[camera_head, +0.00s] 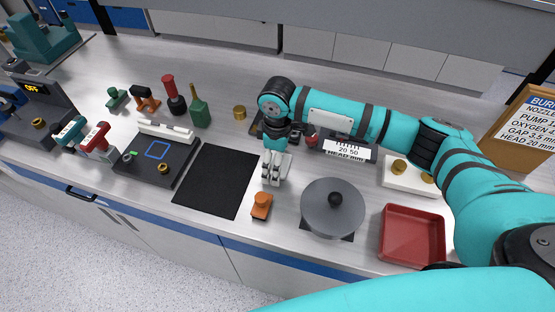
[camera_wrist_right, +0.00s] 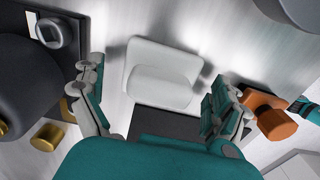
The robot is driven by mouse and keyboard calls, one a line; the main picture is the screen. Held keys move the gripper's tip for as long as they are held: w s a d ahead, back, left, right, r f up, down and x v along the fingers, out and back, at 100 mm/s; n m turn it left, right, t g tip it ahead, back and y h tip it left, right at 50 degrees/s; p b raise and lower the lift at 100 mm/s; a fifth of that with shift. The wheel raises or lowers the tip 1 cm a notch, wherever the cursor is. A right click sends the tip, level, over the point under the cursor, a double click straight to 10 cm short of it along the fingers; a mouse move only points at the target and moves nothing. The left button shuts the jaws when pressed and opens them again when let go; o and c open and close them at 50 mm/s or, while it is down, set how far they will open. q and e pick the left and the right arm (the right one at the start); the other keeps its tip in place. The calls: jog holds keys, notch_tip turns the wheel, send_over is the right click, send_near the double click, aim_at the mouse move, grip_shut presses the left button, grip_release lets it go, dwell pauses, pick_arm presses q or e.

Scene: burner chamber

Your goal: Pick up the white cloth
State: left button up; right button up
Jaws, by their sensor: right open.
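The white cloth (camera_wrist_right: 160,72) lies on the grey metal bench in the right wrist view, a flat pale square with a thicker folded part on its near side. My right gripper (camera_wrist_right: 158,85) is open, with one finger on each side of the cloth and visible gaps between. In the head view my right gripper (camera_head: 273,177) points down at the bench, between the black mat and the round grey lid. It mostly hides the cloth there; a pale patch shows beside the fingers. My left gripper is not in view.
An orange-topped part (camera_head: 261,206) stands close in front of the gripper. The black mat (camera_head: 217,180) lies left, the grey lid with black knob (camera_head: 333,208) right, and a red tray (camera_head: 411,234) farther right. A green bottle (camera_head: 199,110) and brass piece (camera_head: 239,112) stand behind.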

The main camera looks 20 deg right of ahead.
jog(key=shift+r, duration=0.1)
jog(key=c, duration=1.3)
